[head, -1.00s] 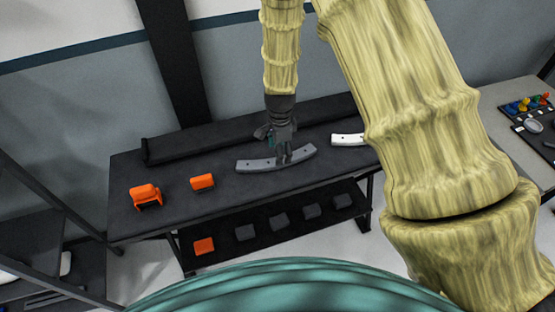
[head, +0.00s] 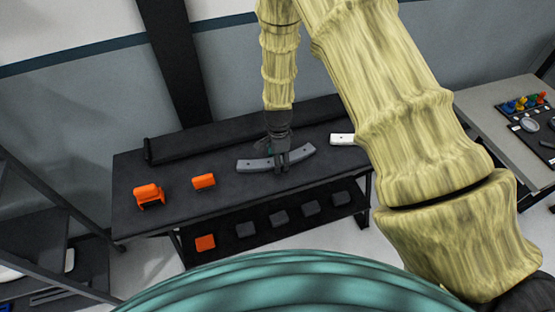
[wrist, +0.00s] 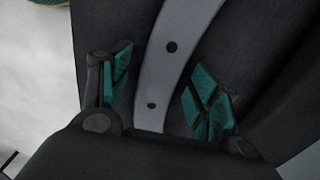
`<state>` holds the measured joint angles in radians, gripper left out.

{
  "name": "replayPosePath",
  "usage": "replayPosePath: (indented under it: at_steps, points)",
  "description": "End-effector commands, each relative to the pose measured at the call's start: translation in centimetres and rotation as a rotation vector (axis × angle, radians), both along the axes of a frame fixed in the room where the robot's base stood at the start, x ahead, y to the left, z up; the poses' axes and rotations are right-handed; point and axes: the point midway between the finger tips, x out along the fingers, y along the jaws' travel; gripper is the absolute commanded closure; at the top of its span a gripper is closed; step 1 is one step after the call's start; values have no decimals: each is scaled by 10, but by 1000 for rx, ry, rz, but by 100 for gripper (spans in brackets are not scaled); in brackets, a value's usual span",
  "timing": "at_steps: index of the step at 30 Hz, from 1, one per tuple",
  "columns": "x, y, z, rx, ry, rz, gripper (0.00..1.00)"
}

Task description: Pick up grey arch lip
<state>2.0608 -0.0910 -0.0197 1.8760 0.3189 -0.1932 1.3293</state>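The grey arch lip (head: 248,165) is a curved grey strip with small dark holes, lying on the dark table (head: 135,170). My gripper (head: 281,168) is over the middle of it, with the fingers hiding part of the strip in the head view. In the wrist view, the arch lip (wrist: 178,45) runs between the two teal-padded fingers of my gripper (wrist: 160,66). A gap shows between each pad and the strip. The gripper is open around the arch lip, not closed on it.
An orange tool (head: 149,195) and an orange block (head: 203,181) lie to the left on the table. A white piece (head: 342,139) lies to the right, partly behind my arm. A dark roll (head: 200,140) runs along the back edge. A lower shelf holds several blocks.

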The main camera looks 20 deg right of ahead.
Motion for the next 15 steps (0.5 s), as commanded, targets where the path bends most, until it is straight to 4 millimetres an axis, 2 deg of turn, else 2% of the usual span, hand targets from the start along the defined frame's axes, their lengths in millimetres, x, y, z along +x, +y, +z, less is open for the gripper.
replayPosePath:
  at_steps: [1, 7, 15]
  points:
    - [0, 0, 0, 0, 0, 0, 53]
    - [0, 0, 0, 0, 0, 0, 90]
    - [0, 0, 1, 0, -1, 0, 90]
